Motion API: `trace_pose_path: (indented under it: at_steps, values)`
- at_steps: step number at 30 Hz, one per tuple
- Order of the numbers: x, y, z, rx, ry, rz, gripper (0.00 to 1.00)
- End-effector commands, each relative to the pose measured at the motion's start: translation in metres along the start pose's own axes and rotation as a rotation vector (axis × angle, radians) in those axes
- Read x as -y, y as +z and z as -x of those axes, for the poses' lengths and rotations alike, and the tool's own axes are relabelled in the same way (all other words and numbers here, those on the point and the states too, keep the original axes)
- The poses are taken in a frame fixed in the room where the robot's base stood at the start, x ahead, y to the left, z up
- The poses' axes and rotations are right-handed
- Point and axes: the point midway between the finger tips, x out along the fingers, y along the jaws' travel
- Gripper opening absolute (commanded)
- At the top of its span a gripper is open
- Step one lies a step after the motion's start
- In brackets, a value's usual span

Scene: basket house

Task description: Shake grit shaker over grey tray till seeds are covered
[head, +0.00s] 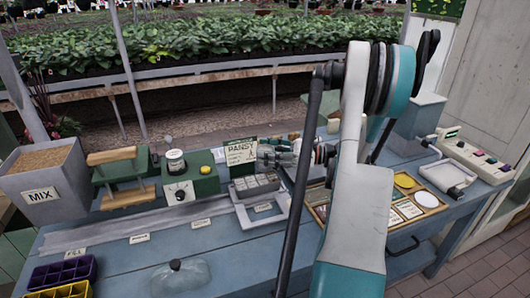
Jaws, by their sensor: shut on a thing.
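My gripper (268,157) is just above and behind the tray, beside the PANSY sign, pointing left. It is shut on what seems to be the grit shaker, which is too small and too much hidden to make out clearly. I cannot tell whether it is upright or tilted. The seeds and any grit in the cells are too small to see.
A green box with a dial (180,190) and a jar on top stands left of the tray. The PANSY sign (240,151) is behind it. A MIX bin (44,174) is far left. A clear dome (181,279) is in front. A wooden tray (429,200) is right.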

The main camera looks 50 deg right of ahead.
Motion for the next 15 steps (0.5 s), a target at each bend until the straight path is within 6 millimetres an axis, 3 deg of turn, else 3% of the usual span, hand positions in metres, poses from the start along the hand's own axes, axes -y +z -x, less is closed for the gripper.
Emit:
trace_pose_path:
  at_steps: [7, 15]
  values:
    - [-0.011, 0.001, -0.021, 0.001, 0.001, 0.000, 0.18]
    - [-0.002, 0.000, -0.005, 0.000, -0.003, 0.000, 0.18]
